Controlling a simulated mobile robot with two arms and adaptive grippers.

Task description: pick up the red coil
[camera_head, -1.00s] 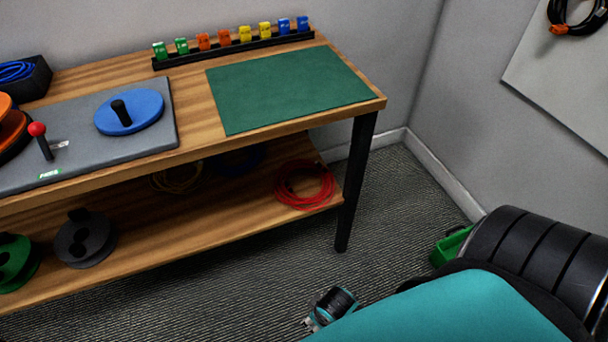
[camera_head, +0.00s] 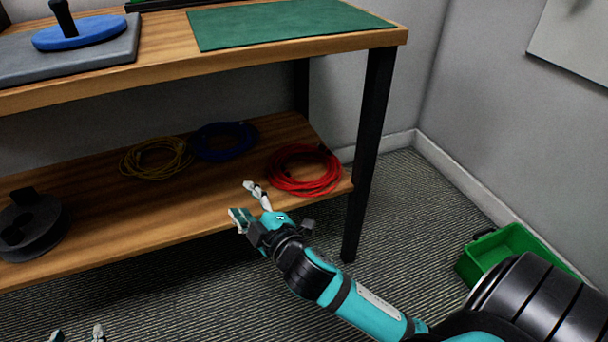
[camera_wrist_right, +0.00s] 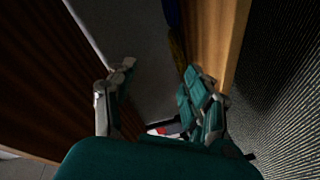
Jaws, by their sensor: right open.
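The red coil (camera_head: 300,186) lies flat on the right end of the lower wooden shelf, near the black table leg. My right gripper (camera_head: 246,202) is open and empty at the shelf's front edge, to the left of the red coil and apart from it. In the right wrist view its fingers (camera_wrist_right: 155,92) are spread, and I cannot make out the red coil there. Two fingertips of my left gripper (camera_head: 78,334) show apart at the bottom left edge of the head view; the rest of it is out of frame.
A yellow coil (camera_head: 150,173) and a blue coil (camera_head: 228,158) lie further left on the lower shelf (camera_head: 190,205). A dark spool (camera_head: 38,240) stands at its left. The tabletop (camera_head: 160,60) overhangs the shelf. The black leg (camera_head: 366,150) stands right of the red coil. A green crate (camera_head: 512,236) is on the floor.

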